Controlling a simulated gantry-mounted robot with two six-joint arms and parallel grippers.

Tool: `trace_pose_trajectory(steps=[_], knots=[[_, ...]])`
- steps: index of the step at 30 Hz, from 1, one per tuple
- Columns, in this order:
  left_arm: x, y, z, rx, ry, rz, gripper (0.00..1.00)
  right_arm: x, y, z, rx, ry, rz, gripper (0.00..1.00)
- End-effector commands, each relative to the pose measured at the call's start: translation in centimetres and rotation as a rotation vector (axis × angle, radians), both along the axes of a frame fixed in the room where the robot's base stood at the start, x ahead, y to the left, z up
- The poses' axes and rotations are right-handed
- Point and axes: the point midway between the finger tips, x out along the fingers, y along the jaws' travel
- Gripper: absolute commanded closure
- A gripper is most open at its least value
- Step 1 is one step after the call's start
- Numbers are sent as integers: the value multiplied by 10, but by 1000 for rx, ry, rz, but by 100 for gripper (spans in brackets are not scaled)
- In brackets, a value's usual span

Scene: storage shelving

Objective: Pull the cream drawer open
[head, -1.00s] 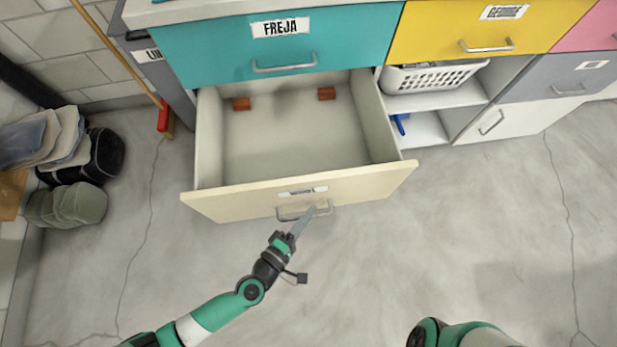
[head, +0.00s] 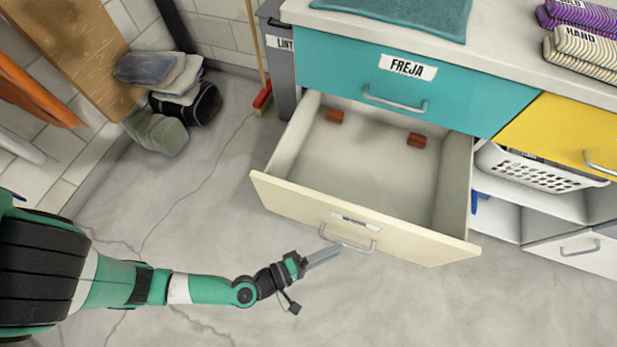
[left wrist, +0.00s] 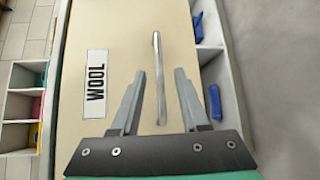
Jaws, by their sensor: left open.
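The cream drawer (head: 300,208) is pulled well out below the teal drawer front, its inside showing. Its metal handle (head: 347,240) is on the front below a small label. My left gripper (head: 337,252) is by the handle, its fingertips close to the handle's left part. In the left wrist view the gripper (left wrist: 160,72) is open, with one finger on each side of the handle (left wrist: 157,70) as pictured; neither finger appears shut on it. The cream front (left wrist: 125,45) there bears a label reading WOOL. My right gripper is not in view.
Two reddish-brown blocks (head: 335,116) (head: 416,140) lie inside the drawer. A teal drawer (head: 450,92) labelled FREJA is above. A white basket (head: 545,172) sits on the shelf to the right. The floor before the drawer is clear.

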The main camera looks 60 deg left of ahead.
Motion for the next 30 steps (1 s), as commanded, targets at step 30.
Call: trace_pose_trajectory(steps=[30], knots=[[-65, 8, 10, 0, -1, 0, 55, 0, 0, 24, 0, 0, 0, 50]])
